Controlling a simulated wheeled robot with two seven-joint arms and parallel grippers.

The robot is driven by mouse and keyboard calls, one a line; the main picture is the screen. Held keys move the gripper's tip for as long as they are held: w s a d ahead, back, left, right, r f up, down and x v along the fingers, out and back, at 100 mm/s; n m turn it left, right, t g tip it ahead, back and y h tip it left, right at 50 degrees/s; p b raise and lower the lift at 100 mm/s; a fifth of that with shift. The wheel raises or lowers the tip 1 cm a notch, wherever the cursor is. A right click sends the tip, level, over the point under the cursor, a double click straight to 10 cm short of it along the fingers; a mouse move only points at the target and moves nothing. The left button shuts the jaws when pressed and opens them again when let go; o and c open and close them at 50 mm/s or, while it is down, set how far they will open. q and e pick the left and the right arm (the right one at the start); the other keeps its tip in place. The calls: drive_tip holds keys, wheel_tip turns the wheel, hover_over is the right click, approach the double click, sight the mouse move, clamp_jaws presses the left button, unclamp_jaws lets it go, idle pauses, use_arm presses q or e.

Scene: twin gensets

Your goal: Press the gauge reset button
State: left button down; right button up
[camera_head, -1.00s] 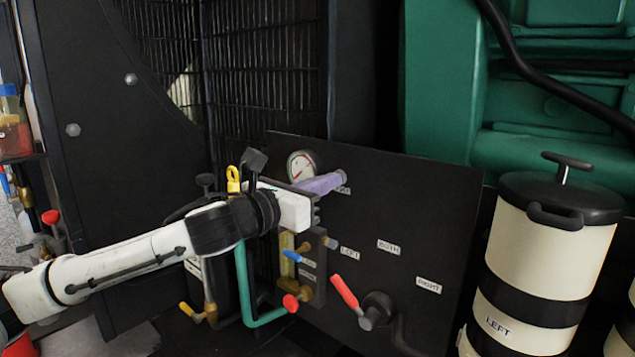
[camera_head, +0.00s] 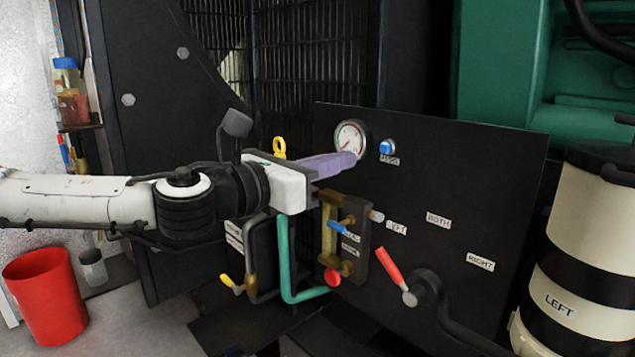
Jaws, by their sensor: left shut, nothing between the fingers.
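The gauge reset button (camera_head: 387,147) is a small blue button on the black panel (camera_head: 500,185), just right of the round white gauge (camera_head: 350,137). A label sits under it, too small to read surely. My left gripper (camera_head: 350,162) comes in from the left with its pale purple fingers shut and empty. The fingertips are just below the gauge and to the left of the button, apart from it in the picture. They cover the gauge's lower edge. My right gripper is not in view.
Below are a selector with a red handle (camera_head: 392,270), labels LEFT, BOTH and RIGHT, and a brass valve block (camera_head: 340,235) with a blue lever. A teal pipe (camera_head: 287,262) runs below my gripper. A cream canister (camera_head: 585,240) stands right; a red bin (camera_head: 48,295) stands left.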

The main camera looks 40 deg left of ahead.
use_arm(q)
drive_tip(key=shift+s+a+b, duration=0.2)
drive_tip(key=shift+s+b, duration=0.1)
drive_tip(key=shift+s, duration=0.7)
drive_tip(key=shift+s+a+b, duration=0.15)
drive_tip(key=shift+s+b, duration=0.1)
drive_tip(key=shift+s, duration=0.7)
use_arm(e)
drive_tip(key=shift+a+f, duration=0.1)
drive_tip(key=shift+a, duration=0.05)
